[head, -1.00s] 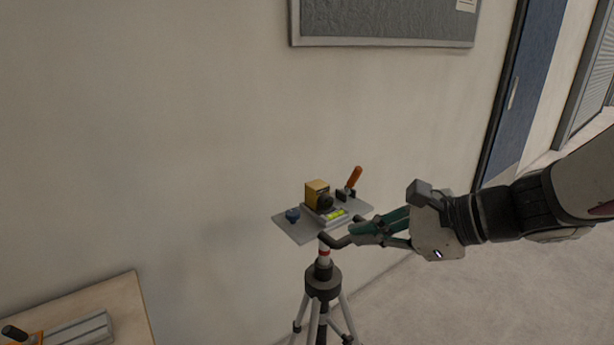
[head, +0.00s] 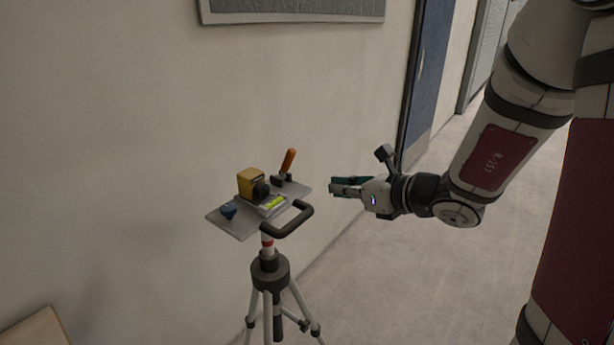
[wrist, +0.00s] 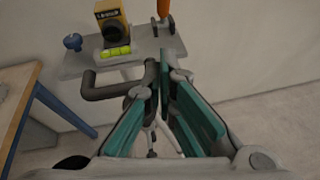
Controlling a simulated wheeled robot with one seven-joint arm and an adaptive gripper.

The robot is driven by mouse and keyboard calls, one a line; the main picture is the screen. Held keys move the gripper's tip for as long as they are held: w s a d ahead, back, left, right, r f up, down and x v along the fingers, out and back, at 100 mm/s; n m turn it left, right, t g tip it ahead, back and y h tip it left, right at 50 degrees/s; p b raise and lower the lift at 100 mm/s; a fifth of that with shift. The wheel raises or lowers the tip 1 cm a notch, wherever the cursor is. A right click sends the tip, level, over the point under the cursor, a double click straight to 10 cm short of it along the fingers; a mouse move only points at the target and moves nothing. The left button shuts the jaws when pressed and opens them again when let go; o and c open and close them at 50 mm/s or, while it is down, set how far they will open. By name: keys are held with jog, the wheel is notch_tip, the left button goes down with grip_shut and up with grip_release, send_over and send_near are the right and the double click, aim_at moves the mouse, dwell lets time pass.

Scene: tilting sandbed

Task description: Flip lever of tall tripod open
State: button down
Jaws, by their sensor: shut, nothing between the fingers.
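The tall tripod (head: 271,270) stands left of my gripper and carries a grey plate (head: 238,226). A lever with an orange handle (head: 289,161) stands up at the plate's far right corner, leaning slightly right. The orange handle also shows at the top of the wrist view (wrist: 163,8). My gripper (head: 334,187) is to the right of the plate, apart from the lever. In the wrist view the green-padded fingers (wrist: 163,62) come together at the tips with nothing between them.
On the plate are a yellow box-shaped device (head: 252,184), a green bubble level (head: 271,202) and a blue knob (head: 228,211). A black handle (head: 289,222) sticks out at the plate's front right. A wall is close behind; a wooden table (head: 38,333) is at lower left.

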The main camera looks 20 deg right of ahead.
aim_at(286, 165)
jog(key=x, duration=0.4)
jog(key=r+x, duration=0.1)
jog(key=x, duration=0.3)
jog(key=r+x, duration=0.1)
jog(key=x, duration=0.3)
jog(key=shift+w+a, duration=0.2)
jog(key=shift+w, duration=0.2)
jog(key=shift+w+a+r, duration=0.1)
jog(key=shift+w+r, duration=0.05)
jog(key=shift+w, duration=0.2)
jog(key=shift+r+p, duration=0.15)
jog(key=shift+p, duration=0.25)
jog(key=shift+a+r+g+p, duration=0.15)
jog(key=shift+g+p, duration=0.15)
jog(key=shift+p, duration=0.15)
